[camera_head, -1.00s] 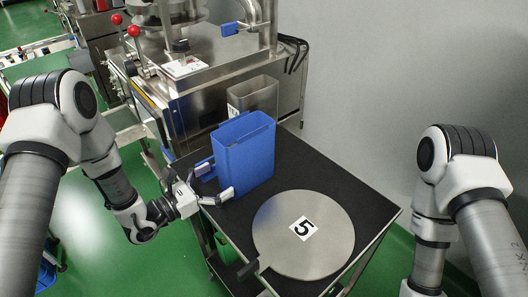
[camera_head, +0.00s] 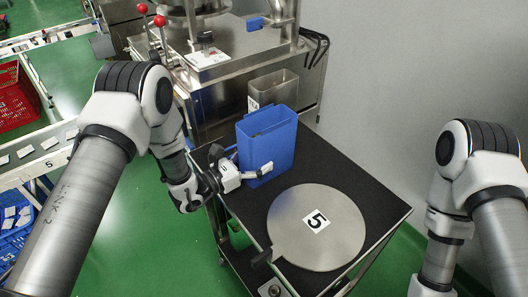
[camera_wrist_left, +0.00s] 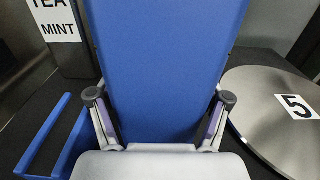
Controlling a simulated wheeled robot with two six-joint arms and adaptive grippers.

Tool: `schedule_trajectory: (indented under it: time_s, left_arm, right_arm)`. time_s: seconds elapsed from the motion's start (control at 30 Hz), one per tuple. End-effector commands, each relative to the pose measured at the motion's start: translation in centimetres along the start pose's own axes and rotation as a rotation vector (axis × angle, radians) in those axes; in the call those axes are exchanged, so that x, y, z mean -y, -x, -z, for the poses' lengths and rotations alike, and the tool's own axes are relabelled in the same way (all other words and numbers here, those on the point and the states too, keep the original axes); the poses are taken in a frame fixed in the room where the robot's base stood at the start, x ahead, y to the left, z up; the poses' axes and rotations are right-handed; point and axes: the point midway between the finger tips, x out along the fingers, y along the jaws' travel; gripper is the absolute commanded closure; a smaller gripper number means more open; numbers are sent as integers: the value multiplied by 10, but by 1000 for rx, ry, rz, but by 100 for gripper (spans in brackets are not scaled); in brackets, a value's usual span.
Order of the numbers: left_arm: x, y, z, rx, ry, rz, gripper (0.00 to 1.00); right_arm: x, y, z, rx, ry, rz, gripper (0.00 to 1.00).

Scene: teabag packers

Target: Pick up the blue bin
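The blue bin (camera_head: 267,145) stands upright on the black top of the cart, and its lower part fills the middle of the left wrist view (camera_wrist_left: 160,65). My left gripper (camera_head: 252,170) is at the bin's left end, low down. In the left wrist view its fingers (camera_wrist_left: 160,112) lie on either side of the bin, close to its walls. They look open around it; firm contact cannot be seen. One finger shows along the bin's front face in the head view. My right arm is at the right edge, and its gripper is out of view.
A steel bin (camera_head: 272,90) labelled tea mint stands behind the blue bin. A round steel plate marked 5 (camera_head: 335,245) lies in front on the cart top (camera_head: 375,190). A blue U-shaped piece (camera_wrist_left: 45,135) is left of my fingers. A steel machine (camera_head: 225,75) stands behind.

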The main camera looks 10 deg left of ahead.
Motion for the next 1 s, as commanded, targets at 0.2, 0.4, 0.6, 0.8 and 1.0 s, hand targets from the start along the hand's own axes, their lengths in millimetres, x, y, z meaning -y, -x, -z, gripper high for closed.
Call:
schedule_trajectory:
  time_s: [0.2,0.4,0.6,0.8,1.0]
  left_arm:
    - [0,0,-1,2,-1,1,88]
    - [0,0,-5,2,-1,1,88]
    - [0,0,-23,3,-2,0,88]
    - [14,13,-35,0,2,1,89]
    - [47,45,-38,-1,2,1,89]
  right_arm:
    - [0,0,0,0,0,0,60]
    - [0,-2,0,0,0,0,60]
    - [0,-8,0,0,0,0,60]
    - [0,-16,0,0,0,0,60]
    - [0,-27,0,0,0,0,60]
